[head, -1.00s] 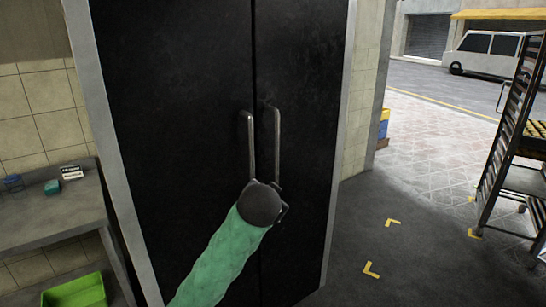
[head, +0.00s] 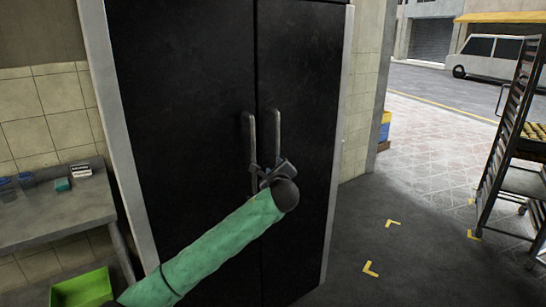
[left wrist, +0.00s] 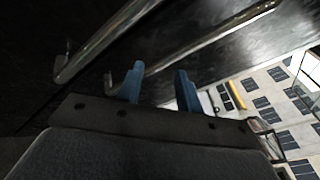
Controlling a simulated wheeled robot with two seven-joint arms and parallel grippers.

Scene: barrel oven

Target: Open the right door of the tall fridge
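The tall fridge has a black left door (head: 185,130) and a black right door (head: 305,100); both look shut. The right door's upright metal handle (head: 274,132) stands just right of the seam, beside the left door's handle (head: 248,140). My left gripper (head: 267,173) is at the lower ends of the handles, and my wrist hides part of the right door. In the left wrist view, its blue fingers (left wrist: 158,88) are apart with nothing between them, their tips just short of the nearer bar (left wrist: 215,37). The other bar (left wrist: 105,40) lies beyond. My right gripper is not in view.
A counter (head: 60,215) with small items stands left of the fridge, with a green crate (head: 82,288) below. A tall tray rack (head: 510,150) stands at the far right. The floor (head: 400,240) right of the fridge is clear.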

